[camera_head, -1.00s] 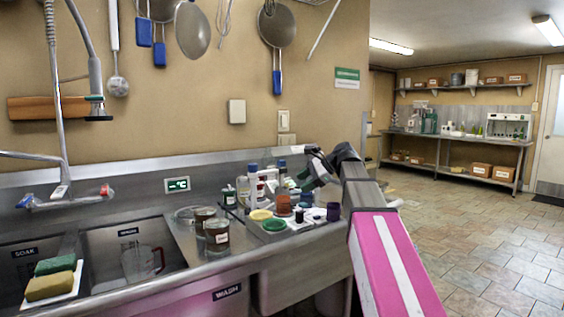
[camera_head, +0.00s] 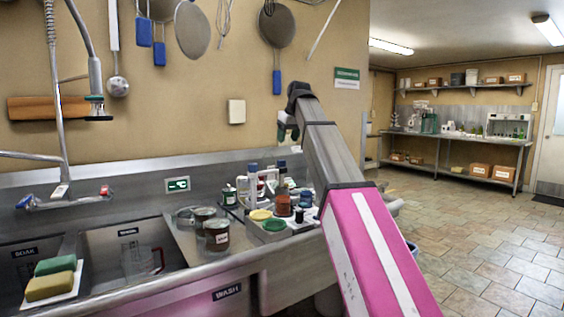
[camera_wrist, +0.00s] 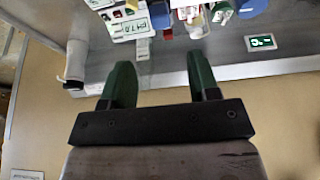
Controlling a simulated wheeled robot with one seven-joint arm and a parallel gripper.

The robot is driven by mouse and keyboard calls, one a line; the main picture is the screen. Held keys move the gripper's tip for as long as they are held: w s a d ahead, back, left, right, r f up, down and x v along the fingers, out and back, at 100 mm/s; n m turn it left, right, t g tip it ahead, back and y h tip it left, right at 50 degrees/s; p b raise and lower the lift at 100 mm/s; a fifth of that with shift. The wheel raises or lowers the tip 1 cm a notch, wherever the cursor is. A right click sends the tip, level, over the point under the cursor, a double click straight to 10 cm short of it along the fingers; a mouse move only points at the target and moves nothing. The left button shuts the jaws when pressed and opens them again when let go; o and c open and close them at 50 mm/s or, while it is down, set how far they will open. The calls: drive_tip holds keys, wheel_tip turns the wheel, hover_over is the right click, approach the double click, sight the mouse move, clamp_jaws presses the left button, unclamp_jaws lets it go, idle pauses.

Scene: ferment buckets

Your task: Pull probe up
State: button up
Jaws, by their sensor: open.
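I cannot pick out the probe for certain in either view. A small green display (camera_head: 177,184) with a dash and °C is on the steel backsplash; it also shows in the wrist view (camera_wrist: 262,42). My gripper (camera_head: 286,128) is raised in front of the wall, above the bottles and jars at the right end of the counter. In the wrist view its two green fingers (camera_wrist: 158,66) are spread, with nothing between them. The wrist view shows the wall at the bottom and the counter items (camera_wrist: 165,18) at the top, beyond the fingertips.
Glass jars (camera_head: 216,235), a green lid (camera_head: 274,225) and several bottles (camera_head: 253,185) crowd the counter. A sink with a jug (camera_head: 138,262) and a tap (camera_head: 62,190) are at left. Strainers (camera_head: 277,30) hang above. The floor at right is clear.

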hover_over(282, 179)
drive_tip(key=f, duration=1)
drive_tip(key=shift+w, duration=0.35)
drive_tip(key=shift+r, duration=0.1)
